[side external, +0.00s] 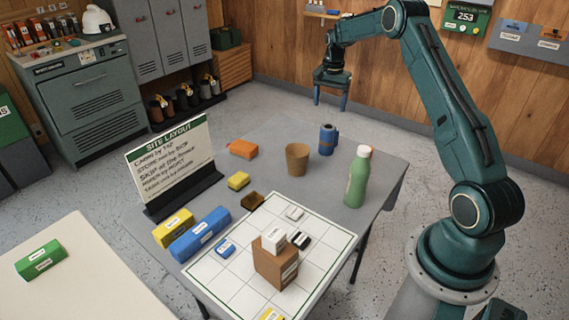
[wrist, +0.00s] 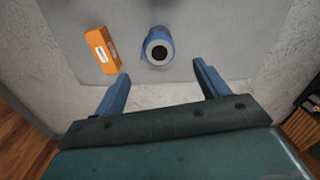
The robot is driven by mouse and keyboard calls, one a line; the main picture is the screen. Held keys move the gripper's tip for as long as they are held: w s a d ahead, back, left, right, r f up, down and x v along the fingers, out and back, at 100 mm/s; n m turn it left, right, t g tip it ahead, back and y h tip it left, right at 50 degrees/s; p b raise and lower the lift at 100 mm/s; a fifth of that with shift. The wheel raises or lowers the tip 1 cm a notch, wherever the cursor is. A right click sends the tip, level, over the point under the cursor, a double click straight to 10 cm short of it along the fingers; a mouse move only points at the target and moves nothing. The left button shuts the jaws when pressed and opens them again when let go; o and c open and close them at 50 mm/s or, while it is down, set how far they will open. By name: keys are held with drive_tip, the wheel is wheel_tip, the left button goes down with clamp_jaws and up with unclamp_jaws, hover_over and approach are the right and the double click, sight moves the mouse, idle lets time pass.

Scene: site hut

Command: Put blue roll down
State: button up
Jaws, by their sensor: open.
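The blue roll (side external: 328,139) stands upright on the grey table (side external: 385,172), near its far edge. The wrist view shows it from above as a blue ring with a dark core (wrist: 157,47). My gripper (side external: 331,101) is raised above and behind the roll in the side view, apart from it. Its blue fingers are spread wide with nothing between them. In the wrist view the roll lies just beyond the fingertips (wrist: 161,69), roughly centred between them.
A brown cup (side external: 297,159) and a green bottle (side external: 358,178) stand near the roll. A sign (side external: 172,160), coloured blocks and a white grid board (side external: 213,276) take up the table's nearer part.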

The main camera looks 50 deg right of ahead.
drive_tip(key=s+a+r+n+t, duration=0.1)
drive_tip(key=s+a+r+n, duration=0.3)
drive_tip(key=a+r, duration=0.65)
drive_tip(key=s+a+r+n+t, duration=0.1)
drive_tip(key=s+a+r+n, duration=0.25)
drive_tip(key=a+r, duration=0.65)
drive_tip(key=s+a+n+t, duration=0.1)
drive_tip(key=s+a+n, duration=0.3)
drive_tip(key=s+a, duration=0.3)
drive_tip(key=s+a+f+n+t, duration=0.1)
drive_tip(key=s+a+n, duration=0.3)
drive_tip(key=s, duration=1.1)
drive_tip(key=a+t, duration=0.1)
drive_tip(key=a, duration=0.2)
drive_tip(key=shift+s+a+f+t, duration=0.3)
drive_tip(key=shift+s+a, duration=0.1)
